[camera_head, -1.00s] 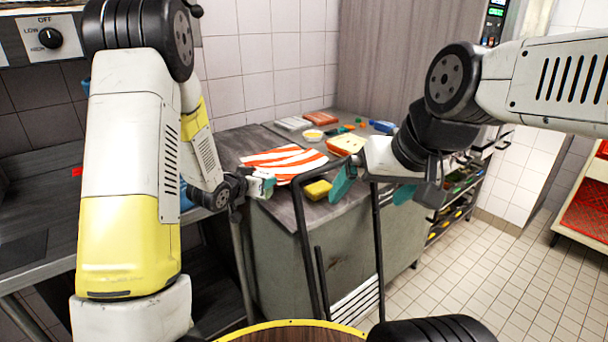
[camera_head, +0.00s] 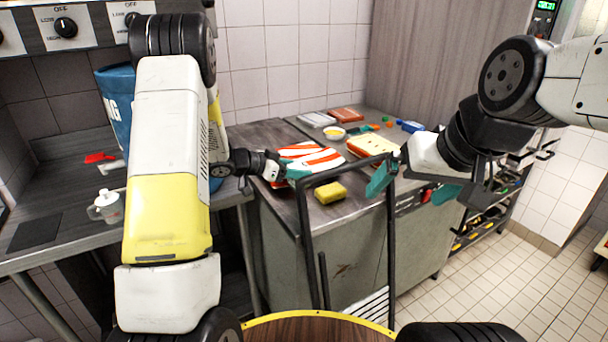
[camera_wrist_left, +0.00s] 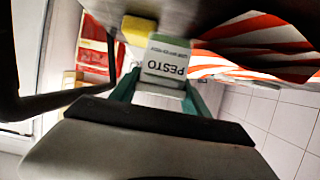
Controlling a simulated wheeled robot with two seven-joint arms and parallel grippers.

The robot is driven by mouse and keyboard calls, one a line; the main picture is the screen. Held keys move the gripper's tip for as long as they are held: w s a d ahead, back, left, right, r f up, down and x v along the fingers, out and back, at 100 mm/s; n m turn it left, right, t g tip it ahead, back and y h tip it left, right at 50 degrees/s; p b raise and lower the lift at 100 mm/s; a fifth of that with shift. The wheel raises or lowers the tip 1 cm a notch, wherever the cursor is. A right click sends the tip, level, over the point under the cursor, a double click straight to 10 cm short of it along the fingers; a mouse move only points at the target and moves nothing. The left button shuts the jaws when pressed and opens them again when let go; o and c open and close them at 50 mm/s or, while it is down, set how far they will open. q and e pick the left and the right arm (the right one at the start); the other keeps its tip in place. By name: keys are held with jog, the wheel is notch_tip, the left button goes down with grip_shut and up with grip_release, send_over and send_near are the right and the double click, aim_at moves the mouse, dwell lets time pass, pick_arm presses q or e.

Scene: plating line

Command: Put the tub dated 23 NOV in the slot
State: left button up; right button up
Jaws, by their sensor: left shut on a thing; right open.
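My left gripper (camera_head: 284,172) is shut on a small tub (camera_wrist_left: 166,62) with a white label reading PESTO, upside down in the left wrist view. Smaller print on the label is too small to read, so I cannot tell its date. The gripper's teal fingers (camera_wrist_left: 160,92) are on both sides of the tub. In the head view this gripper is over the near-left edge of the steel counter, by the striped cloth. My right gripper (camera_head: 413,186) is open and empty, right of the black rail. I cannot make out the slot.
A black rail (camera_head: 391,240) stands in front. A blue bucket (camera_head: 117,110) and a squeeze bottle (camera_head: 106,207) are left.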

aim_at(291, 180)
pick_arm(q)
jog(key=shift+f, duration=1.95)
jog(key=shift+f, duration=0.1)
jog(key=o, duration=1.6)
jog(key=shift+c, duration=0.2)
